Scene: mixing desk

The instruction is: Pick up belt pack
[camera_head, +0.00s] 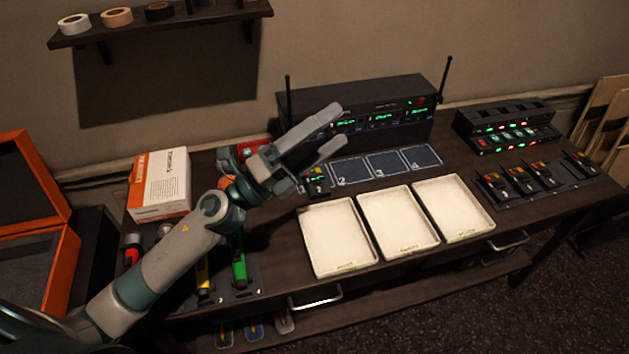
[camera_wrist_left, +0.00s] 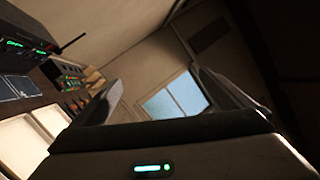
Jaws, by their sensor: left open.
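Several dark belt packs with small lit displays (camera_head: 520,180) stand in a row on a dark mat at the right of the desk. Another belt pack (camera_head: 317,181) stands at the left end of the numbered mat (camera_head: 389,164), at pad 1. My left gripper (camera_head: 333,126) is open and empty. It is raised above the desk in front of the radio rack, up and to the right of the pad 1 pack in the picture. In the left wrist view its two fingers (camera_wrist_left: 168,103) are apart, with only distant wall and window between them. My right gripper is not in view.
A rack with green displays and antennas (camera_head: 408,118) stands at the back. A charger (camera_head: 507,126) is right of it. White trays (camera_head: 337,238) line the front. A white-orange box (camera_head: 160,184) and tools (camera_head: 238,262) are at left. A shelf with tape rolls (camera_head: 160,28) hangs above.

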